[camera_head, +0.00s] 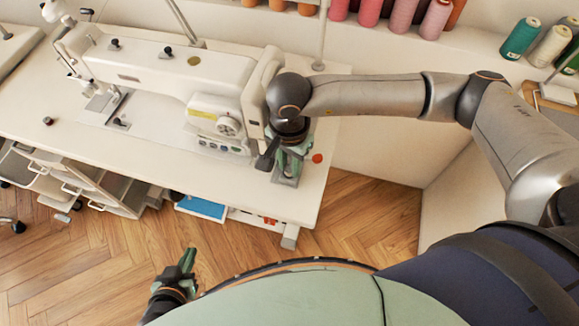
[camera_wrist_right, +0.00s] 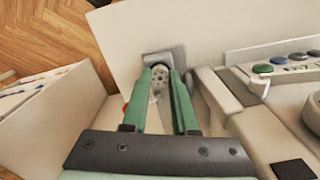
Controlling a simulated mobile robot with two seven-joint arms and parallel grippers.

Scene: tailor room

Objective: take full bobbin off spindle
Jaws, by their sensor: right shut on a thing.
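In the right wrist view the two green fingers of my right gripper (camera_wrist_right: 160,76) are shut on a small pale metal bobbin with holes in its face (camera_wrist_right: 159,83). A grey metal bracket (camera_wrist_right: 163,57) lies just beyond the fingertips. The spindle is hidden, and I cannot tell if the bobbin still sits on it. In the head view my right gripper (camera_head: 287,160) is at the right end of the white sewing machine (camera_head: 165,72), over a grey metal plate (camera_head: 288,180). My left gripper (camera_head: 187,260) hangs low over the floor, away from the table; its jaw opening is unclear.
The white sewing table (camera_head: 325,115) ends just right of my right gripper. A red button (camera_head: 317,158) is on it there. Thread spools (camera_head: 435,18) stand on the ledge behind. Wooden floor (camera_head: 365,215) lies open in front.

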